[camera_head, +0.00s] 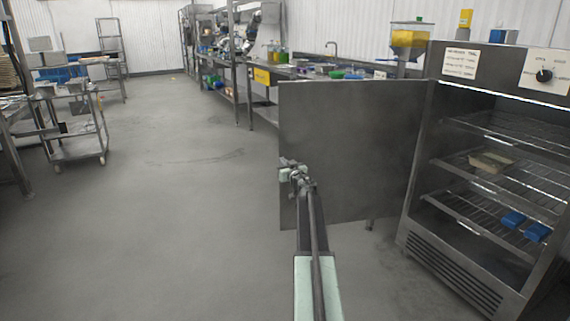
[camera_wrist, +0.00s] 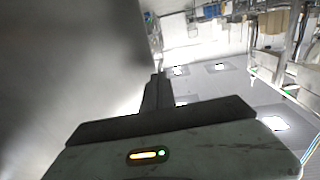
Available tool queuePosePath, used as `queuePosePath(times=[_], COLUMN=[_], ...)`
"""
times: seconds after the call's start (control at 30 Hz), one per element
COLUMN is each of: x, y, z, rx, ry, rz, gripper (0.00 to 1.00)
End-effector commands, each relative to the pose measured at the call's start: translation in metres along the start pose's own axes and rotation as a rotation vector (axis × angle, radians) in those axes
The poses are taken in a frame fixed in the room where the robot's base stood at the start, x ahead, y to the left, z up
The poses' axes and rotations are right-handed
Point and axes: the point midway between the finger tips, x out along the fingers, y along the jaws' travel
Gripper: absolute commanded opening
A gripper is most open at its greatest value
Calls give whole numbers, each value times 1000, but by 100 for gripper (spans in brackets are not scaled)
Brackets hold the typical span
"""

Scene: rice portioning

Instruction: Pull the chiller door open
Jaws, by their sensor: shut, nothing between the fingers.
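The chiller (camera_head: 460,245) stands at the right in the head view, its inside and wire shelves in plain sight. Its grey door (camera_head: 355,140) is swung wide open and reaches out to the left of the cabinet. My gripper (camera_head: 290,168) is at the door's free left edge, about halfway up. In the wrist view the shut fingers (camera_wrist: 155,93) are beside a blurred grey surface (camera_wrist: 65,70), which looks like the door. They hold nothing. I cannot tell whether they touch the door. No handle can be made out.
Inside the chiller are a beige tray (camera_head: 491,161) and blue containers (camera_head: 513,219) on the shelves. A steel cart (camera_head: 78,152) stands at the left. A workbench (camera_head: 265,95) runs behind the door. The floor (camera_head: 180,210) left of the door is clear.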

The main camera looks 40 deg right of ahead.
Motion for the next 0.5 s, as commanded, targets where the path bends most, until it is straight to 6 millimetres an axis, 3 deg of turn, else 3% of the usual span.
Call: queuePosePath(times=[0.13,0.27,0.5], x=[-12,-36,-99], y=[-6,-18,-27], z=[0,0,0], rx=[0,0,0], ry=[0,0,0], rz=[-2,-4,-3], gripper=[0,0,0])
